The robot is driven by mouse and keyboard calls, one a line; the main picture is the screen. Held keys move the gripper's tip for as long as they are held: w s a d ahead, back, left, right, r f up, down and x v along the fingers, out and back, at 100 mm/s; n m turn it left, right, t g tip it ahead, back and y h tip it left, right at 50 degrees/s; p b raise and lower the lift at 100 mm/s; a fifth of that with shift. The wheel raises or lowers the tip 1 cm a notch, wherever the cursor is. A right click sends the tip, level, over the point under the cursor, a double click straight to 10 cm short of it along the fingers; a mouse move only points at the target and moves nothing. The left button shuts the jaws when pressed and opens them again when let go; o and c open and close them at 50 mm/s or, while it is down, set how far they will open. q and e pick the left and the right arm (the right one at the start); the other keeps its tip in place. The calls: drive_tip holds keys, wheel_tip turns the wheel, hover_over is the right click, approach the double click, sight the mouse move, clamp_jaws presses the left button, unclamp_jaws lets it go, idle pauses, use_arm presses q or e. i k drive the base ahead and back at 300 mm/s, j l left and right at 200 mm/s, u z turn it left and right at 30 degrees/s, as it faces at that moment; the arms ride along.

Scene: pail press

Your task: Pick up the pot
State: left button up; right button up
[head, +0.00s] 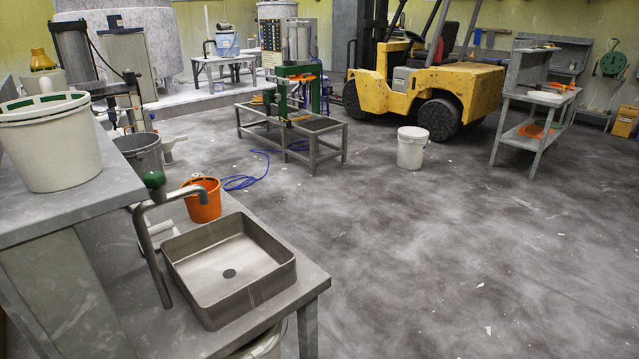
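I cannot tell for sure which vessel is the pot. A small orange pail (204,200) stands on the lower bench behind the sink. A dark grey bucket (140,153) is partly hidden behind the raised counter. A white lidded pail (411,148) stands alone on the floor. Neither of my grippers is in view.
The metal sink basin (230,265) and its curved tap (150,230) take up the near bench (190,338). A press frame on a low table (322,128), a yellow forklift (425,88) and a grey workbench (543,100) stand further back. The right foreground floor (470,250) is clear.

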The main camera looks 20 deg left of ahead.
sight(198, 214)
drive_tip(key=i+l+z, duration=0.2)
drive_tip(key=i+z, duration=0.25)
drive_tip(key=i, duration=0.15)
drive_tip(key=i+z, duration=0.4)
drive_tip(key=i, duration=0.2)
drive_tip(key=i+u, duration=0.3)
drive_tip(key=i, duration=0.15)
drive_tip(key=i+u, duration=0.3)
drive_tip(key=i, duration=0.15)
drive_tip(key=i+l+u, duration=0.35)
drive_tip(key=i+j+u, duration=0.1)
drive_tip(key=u, duration=0.35)
drive_tip(key=i+u, duration=0.3)
drive_tip(key=u, duration=0.2)
drive_tip(key=i+l+u, duration=0.1)
drive_tip(key=u, duration=0.35)
drive_tip(key=i+l+u, duration=0.15)
drive_tip(key=i+u, duration=0.15)
drive_tip(key=u, duration=0.2)
drive_tip(key=i+l+u, duration=0.15)
drive_tip(key=u, duration=0.3)
